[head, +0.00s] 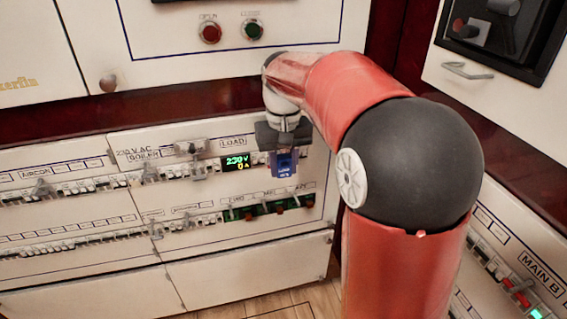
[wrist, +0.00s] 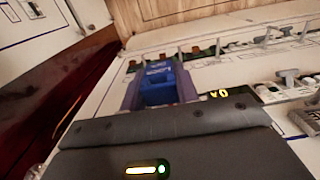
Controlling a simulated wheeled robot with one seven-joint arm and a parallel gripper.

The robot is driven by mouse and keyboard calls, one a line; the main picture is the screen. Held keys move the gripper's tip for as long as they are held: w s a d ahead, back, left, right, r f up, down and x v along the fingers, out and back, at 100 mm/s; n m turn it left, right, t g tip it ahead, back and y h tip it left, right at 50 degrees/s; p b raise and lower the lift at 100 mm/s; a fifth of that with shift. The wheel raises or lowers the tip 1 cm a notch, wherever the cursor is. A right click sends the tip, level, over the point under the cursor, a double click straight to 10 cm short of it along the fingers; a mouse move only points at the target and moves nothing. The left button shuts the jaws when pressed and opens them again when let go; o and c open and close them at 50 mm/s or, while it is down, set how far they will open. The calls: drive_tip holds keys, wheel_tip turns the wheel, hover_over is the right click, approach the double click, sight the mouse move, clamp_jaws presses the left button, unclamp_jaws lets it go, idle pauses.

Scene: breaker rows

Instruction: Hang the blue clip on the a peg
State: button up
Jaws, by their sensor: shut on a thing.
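The blue clip (head: 284,168) is a small blue piece with pale lettering. It is in my gripper (head: 283,150), in front of the right part of the white breaker panel (head: 180,240). In the wrist view the blue clip (wrist: 158,88) sits between the two fingers of my gripper (wrist: 158,82), which are shut on it. I cannot tell whether the clip touches the panel. I cannot make out for sure which of the small parts on the panel is a peg; the panel area behind the clip and gripper is hidden.
A lit 230 V display (head: 236,162) is just left of the gripper. Rows of breakers (head: 195,223) run across the panel. A red button (head: 210,33) and a green button (head: 252,30) are above. A metal handle (head: 466,70) sticks out from the cabinet at right.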

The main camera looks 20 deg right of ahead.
drive_tip(key=shift+w, duration=1.4)
drive_tip(key=o, duration=1.1)
drive_tip(key=shift+c, duration=0.2)
